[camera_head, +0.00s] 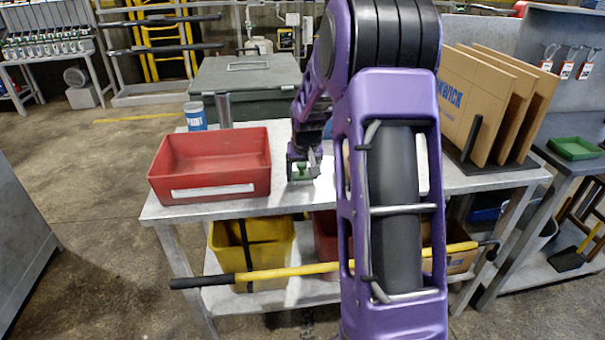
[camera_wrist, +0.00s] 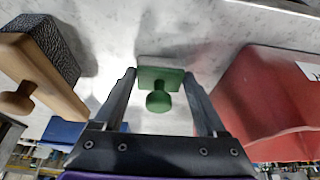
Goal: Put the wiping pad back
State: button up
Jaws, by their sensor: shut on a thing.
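My gripper (camera_wrist: 160,78) is shut on a small green pad with a round knob (camera_wrist: 158,101). The fingers stand on both sides of its flat green plate. In the head view my gripper (camera_head: 302,165) points down over the grey table, just right of the red bin, with the green pad (camera_head: 300,173) between its fingers. The pad is at or close to the tabletop; I cannot tell whether it touches. A wooden block with a rough dark-grey face and a wooden knob (camera_wrist: 48,70) is at the left of the wrist view; my arm mostly hides that area in the head view.
The red bin (camera_head: 210,193) stands close left of my gripper. A paint can (camera_head: 196,117) and a metal cylinder (camera_head: 223,110) stand behind it. Upright cardboard sheets (camera_head: 480,105) fill the table's right. A green tray (camera_head: 574,148) lies on the right-hand bench. The table's front strip is clear.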

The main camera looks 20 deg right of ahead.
jog(key=shift+f, duration=0.2)
jog(key=o, duration=1.4)
jog(key=shift+r, duration=0.1)
jog(key=shift+o, duration=0.2)
jog(key=shift+r, duration=0.1)
jog(key=shift+r, duration=0.3)
jog(key=p+v, duration=0.2)
jog(key=v, duration=0.9)
jog(key=shift+s+r, duration=0.2)
jog(key=shift+s, duration=0.1)
jog(key=shift+a+r, duration=0.1)
jog(key=shift+a, duration=0.05)
